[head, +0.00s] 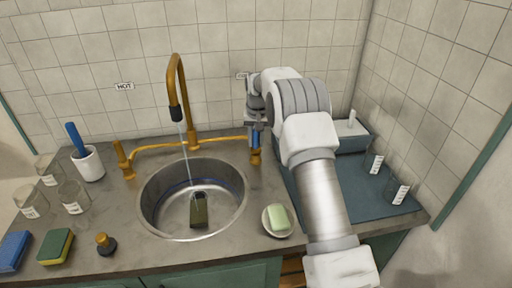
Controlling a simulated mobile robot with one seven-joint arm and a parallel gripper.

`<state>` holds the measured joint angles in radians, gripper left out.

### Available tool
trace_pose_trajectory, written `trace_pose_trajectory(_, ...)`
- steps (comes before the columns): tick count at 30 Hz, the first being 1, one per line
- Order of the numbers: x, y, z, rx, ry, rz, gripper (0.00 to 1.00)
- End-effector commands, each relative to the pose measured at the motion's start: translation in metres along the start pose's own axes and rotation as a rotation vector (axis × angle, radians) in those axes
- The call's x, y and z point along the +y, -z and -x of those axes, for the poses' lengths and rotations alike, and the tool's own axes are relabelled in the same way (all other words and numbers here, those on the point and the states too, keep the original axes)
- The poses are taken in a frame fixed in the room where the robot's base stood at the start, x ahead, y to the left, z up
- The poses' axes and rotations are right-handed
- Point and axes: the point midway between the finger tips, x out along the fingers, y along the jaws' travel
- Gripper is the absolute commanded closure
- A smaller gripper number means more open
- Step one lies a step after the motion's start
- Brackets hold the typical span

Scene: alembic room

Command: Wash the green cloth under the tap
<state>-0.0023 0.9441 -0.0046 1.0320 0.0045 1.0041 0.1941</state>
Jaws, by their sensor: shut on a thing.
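A dark olive-green piece (199,211), which looks like the green cloth, lies in the bottom of the round steel sink (153,213). The brass tap (173,73) arches over the sink with a dark spout end. A thin stream of water (187,138) falls from it towards the piece. My gripper (255,137) points down at the right tap handle (256,157), behind and right of the sink. It is shut on that handle, with the handle's upper part hidden by the fingers. The left tap handle (123,158) stands free.
A soap dish (268,229) with green soap (279,216) sits right of the sink, close to my arm. Several glass beakers (73,197), a white cup (88,165), sponges (56,247) and a brass-topped stopper (105,243) stand left. A blue-grey mat (375,203) lies right.

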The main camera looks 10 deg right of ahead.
Motion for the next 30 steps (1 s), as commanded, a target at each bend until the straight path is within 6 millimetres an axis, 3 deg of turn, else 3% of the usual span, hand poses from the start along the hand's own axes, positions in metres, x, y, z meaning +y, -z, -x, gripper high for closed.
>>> trace_pose_trajectory(17,-0.0001,0.0,0.0007,0.067,0.013,0.0,1.0)
trace_pose_trajectory(18,-0.0001,0.0,0.0007,0.067,0.013,0.0,0.62)
trace_pose_trajectory(21,0.0,-0.0001,0.0005,0.066,0.013,0.0,0.44)
trace_pose_trajectory(22,0.0,-0.0001,0.0005,0.066,0.013,0.0,0.39)
trace_pose_trajectory(30,0.0001,-0.0004,0.0004,0.065,0.013,0.0,0.39)
